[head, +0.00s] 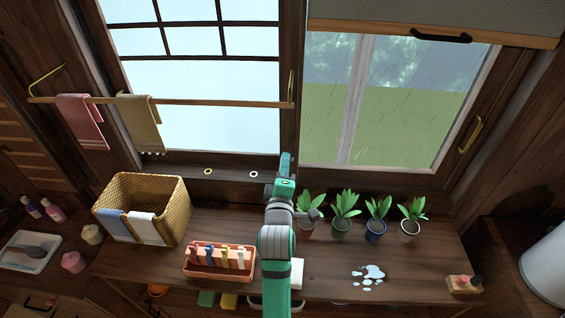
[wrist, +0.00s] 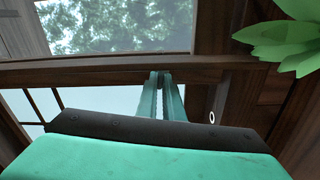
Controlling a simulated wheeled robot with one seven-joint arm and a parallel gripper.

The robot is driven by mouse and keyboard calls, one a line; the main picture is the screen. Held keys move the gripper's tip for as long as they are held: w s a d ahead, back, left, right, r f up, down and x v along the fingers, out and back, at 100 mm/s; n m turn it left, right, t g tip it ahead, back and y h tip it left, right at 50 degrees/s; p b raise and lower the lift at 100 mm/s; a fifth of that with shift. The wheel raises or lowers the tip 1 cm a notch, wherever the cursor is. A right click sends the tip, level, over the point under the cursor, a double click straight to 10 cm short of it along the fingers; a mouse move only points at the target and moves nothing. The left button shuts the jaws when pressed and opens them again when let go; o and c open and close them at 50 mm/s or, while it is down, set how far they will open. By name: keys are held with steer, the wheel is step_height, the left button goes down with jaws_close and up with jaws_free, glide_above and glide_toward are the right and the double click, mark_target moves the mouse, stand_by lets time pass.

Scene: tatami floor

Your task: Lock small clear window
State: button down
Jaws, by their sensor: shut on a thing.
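The small clear window (head: 415,120) is at the right in the head view, with rain streaks and green ground behind its glass. Its glass (wrist: 120,25) also shows at the top of the wrist view. A gold handle (head: 471,135) is on its right frame. My gripper (head: 286,162) is at the dark post between the clear window and the frosted gridded window (head: 200,90). In the wrist view its fingers (wrist: 162,78) are close together against the wooden frame, shut on a small part there. That part is hidden by the fingers.
Several potted plants (head: 345,212) stand on the counter right of my arm. A wicker basket (head: 165,190) and an orange tray (head: 220,270) are to its left. A towel rail (head: 215,103) crosses the frosted window. A puddle (head: 368,275) lies on the counter. A ring (head: 253,174) is on the sill.

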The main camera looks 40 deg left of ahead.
steer(key=shift+d+f+n, duration=0.1)
steer(key=shift+f+n, duration=0.1)
steer(key=shift+n, duration=0.7)
steer(key=c, duration=2.2)
jaws_free()
steer(key=shift+r, duration=0.1)
steer(key=v, duration=1)
steer(key=shift+s+d, duration=0.1)
steer(key=shift+s, duration=0.3)
